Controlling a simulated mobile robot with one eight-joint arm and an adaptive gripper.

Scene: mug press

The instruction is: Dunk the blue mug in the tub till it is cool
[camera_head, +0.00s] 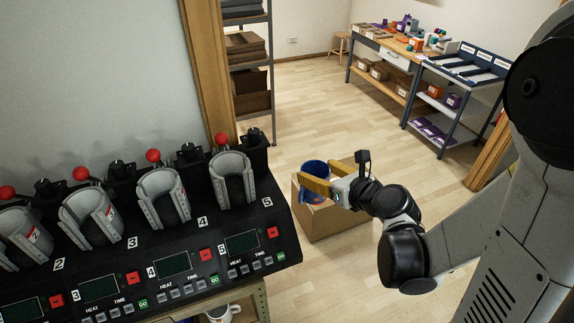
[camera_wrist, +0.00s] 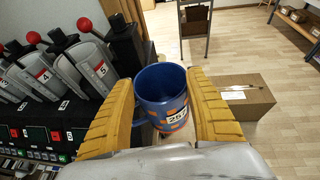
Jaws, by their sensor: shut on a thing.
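The blue mug (camera_wrist: 160,82), with an orange pattern and a white number label, is upright between the two yellow fingers of my gripper (camera_wrist: 160,95). The fingers are shut on its sides. In the head view the mug (camera_head: 314,168) shows partly behind my gripper (camera_head: 316,184), off the right end of the press bench and in line with a cardboard box. In the wrist view the mug appears in the air to the left of that box. I cannot make out a tub in either view.
The black mug press (camera_head: 150,235), with several grey clamps and red-knobbed levers, stands at left. The closed cardboard box (camera_head: 335,220) is beyond its right end. A white mug (camera_head: 222,313) is below the bench. Shelves and tables stand farther back. Open floor lies between.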

